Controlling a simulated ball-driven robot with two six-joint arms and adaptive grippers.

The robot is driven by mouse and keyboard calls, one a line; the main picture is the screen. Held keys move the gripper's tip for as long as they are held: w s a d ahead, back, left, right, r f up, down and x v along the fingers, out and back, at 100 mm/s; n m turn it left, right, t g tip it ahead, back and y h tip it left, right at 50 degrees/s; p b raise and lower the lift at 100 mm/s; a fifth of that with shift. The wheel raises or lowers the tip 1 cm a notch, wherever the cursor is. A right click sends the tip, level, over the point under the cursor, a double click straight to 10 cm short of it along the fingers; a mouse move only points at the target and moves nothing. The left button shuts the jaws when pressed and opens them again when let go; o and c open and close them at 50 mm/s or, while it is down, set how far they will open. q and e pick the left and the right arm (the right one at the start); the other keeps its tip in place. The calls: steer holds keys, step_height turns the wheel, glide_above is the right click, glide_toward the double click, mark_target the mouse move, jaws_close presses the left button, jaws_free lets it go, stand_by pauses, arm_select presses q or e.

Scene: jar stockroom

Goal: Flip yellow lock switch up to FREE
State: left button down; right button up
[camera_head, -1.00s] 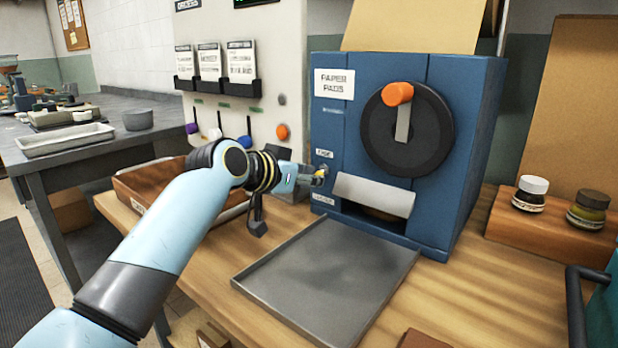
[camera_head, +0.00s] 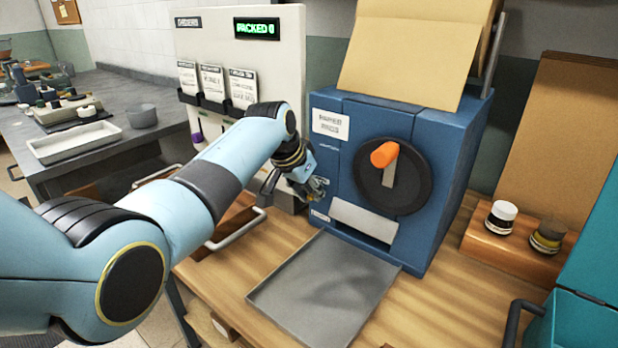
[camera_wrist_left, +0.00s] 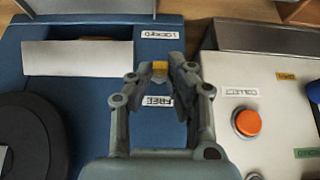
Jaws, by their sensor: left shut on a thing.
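The blue paper pads dispenser (camera_head: 330,158) stands on the wooden bench. Its yellow lock switch (camera_wrist_left: 160,67) shows between my left fingertips in the left wrist view, between the LOCKED label (camera_wrist_left: 160,35) and the FREE label (camera_wrist_left: 157,100). That view is upside down, so FREE is the upper label. I cannot tell clearly which way the switch points. My left gripper (camera_head: 317,190) reaches the dispenser's left front edge from above left and is shut on the switch. In the head view it largely hides the switch and FREE label. My right gripper is not in view.
The round black dial with an orange knob (camera_head: 384,154) is right of the switch. A flap (camera_head: 363,220) and a grey metal tray (camera_head: 320,290) lie below. The white panel (camera_head: 282,70) stands left, with an orange button (camera_wrist_left: 247,122). Two jars stand at the right.

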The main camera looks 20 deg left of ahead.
arm_select(q)
steer(key=shift+w+d+r+g+y, duration=0.1)
steer(key=shift+w+r+g+y, duration=0.2)
steer(key=shift+g, duration=0.6)
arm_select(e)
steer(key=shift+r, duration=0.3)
arm_select(q)
steer(key=c, duration=1.3)
jaws_free()
steer(key=shift+r, duration=0.1)
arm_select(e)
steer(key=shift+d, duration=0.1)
arm_select(q)
steer(key=v, duration=1.1)
steer(key=shift+r, duration=0.45)
